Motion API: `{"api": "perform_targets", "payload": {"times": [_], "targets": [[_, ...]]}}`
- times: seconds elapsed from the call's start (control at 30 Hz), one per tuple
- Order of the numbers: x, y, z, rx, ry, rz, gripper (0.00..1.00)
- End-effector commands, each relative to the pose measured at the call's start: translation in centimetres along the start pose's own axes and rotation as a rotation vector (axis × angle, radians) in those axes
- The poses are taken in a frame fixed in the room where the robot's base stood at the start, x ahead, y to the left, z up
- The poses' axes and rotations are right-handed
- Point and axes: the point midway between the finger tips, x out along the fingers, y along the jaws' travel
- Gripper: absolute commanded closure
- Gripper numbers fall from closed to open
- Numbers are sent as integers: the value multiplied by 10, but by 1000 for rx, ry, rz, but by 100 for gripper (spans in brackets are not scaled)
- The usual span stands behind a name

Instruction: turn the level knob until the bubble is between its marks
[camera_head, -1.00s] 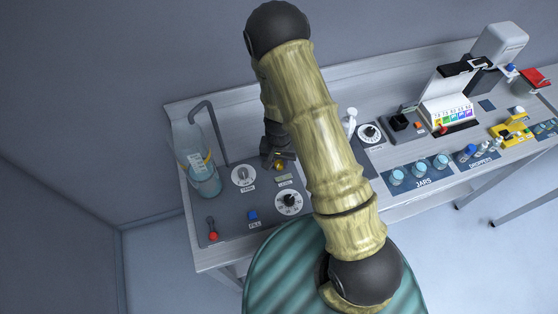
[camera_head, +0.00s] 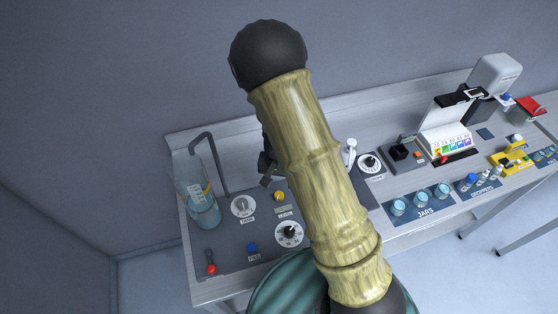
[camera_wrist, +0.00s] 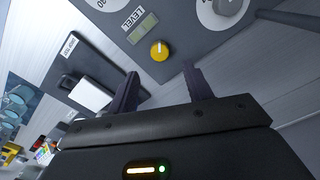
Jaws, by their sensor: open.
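The level knob (camera_wrist: 159,49) is a small yellow knob with a white pointer line, on a dark grey panel beside the LEVEL label. It also shows in the head view (camera_head: 279,196). The level window (camera_wrist: 143,27) is a small greenish strip next to the knob; the bubble and its marks are too small to make out. My gripper (camera_wrist: 162,83) is open and empty, its fingers apart on either side of the knob's line of view, with the knob beyond the tips. In the head view my gripper (camera_head: 266,173) is just behind and left of the knob, partly hidden by my arm.
A white dial (camera_head: 289,234) is in front of the knob and another (camera_head: 243,206) is to its left. A glass vessel with blue liquid (camera_head: 203,211) and a bent pipe (camera_head: 212,160) stand at the left. A blue button (camera_head: 252,248) and a red-tipped lever (camera_head: 211,267) are near the front.

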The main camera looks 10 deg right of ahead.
Motion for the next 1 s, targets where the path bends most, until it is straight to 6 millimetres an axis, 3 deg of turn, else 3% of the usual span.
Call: {"api": "perform_targets", "payload": {"times": [0.3, 0.5, 1.0], "targets": [[-63, -1, -1, -3, 4, -3, 50], [-93, -1, 0, -2, 2, -2, 50], [-100, 0, 0, 1, -1, 1, 50]]}}
